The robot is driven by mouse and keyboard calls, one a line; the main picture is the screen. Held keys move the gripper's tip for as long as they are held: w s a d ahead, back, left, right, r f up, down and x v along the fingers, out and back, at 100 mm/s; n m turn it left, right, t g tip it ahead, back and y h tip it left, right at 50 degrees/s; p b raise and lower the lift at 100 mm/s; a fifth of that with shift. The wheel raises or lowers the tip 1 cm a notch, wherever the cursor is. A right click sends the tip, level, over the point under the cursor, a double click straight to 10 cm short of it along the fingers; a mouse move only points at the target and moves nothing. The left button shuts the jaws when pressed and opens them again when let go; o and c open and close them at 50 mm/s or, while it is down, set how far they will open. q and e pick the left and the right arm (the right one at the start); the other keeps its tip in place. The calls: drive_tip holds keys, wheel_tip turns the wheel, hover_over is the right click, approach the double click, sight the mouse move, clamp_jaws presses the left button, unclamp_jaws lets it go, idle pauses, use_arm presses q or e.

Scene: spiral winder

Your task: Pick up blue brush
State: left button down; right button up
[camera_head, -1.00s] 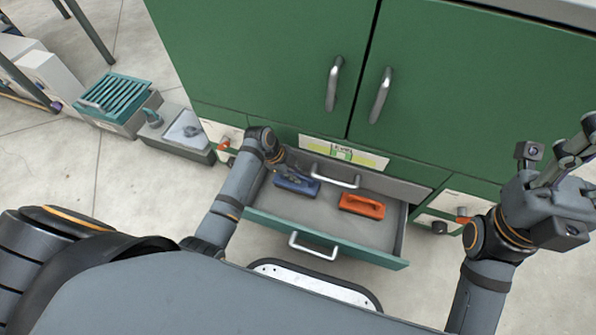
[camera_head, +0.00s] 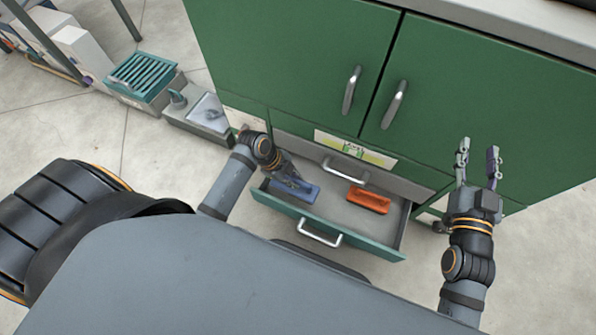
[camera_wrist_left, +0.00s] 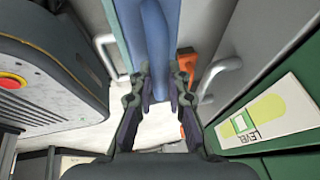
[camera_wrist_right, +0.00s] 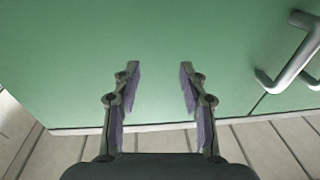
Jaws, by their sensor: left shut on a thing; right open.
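The blue brush (camera_head: 300,193) is at the left side of the open drawer (camera_head: 345,215). My left gripper (camera_head: 291,183) is shut on it. In the left wrist view the blue brush (camera_wrist_left: 153,40) runs up between the fingers of the left gripper (camera_wrist_left: 160,88). I cannot tell whether it touches the drawer floor. My right gripper (camera_head: 479,168) is open and empty in front of the green cabinet; in the right wrist view its fingers (camera_wrist_right: 158,88) stand apart with only the cabinet door behind them.
An orange brush (camera_head: 369,200) lies in the drawer to the right of the blue one. The green cabinet (camera_head: 290,50) with two door handles stands behind. A teal-topped box (camera_head: 140,78) and a grey device (camera_head: 200,118) stand on the floor at the left.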

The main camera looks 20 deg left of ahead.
use_arm(q)
drive_tip(key=shift+s+a+r+p, duration=0.1)
drive_tip(key=shift+s+r+p, duration=0.15)
drive_tip(key=shift+s, duration=0.35)
drive_tip(key=shift+s+a+r+p, duration=0.1)
drive_tip(key=shift+s+r+p, duration=0.15)
drive_tip(key=shift+s, duration=0.3)
use_arm(e)
wheel_tip(320, 180, down, 11)
drive_tip(key=s+g, duration=0.2)
drive_tip(key=g, duration=0.2)
drive_tip(key=shift+s+a+g, duration=0.15)
drive_tip(key=shift+s+g, duration=0.25)
drive_tip(key=shift+r, duration=0.1)
use_arm(q)
drive_tip(key=c, duration=1.9)
unclamp_jaws()
clamp_jaws()
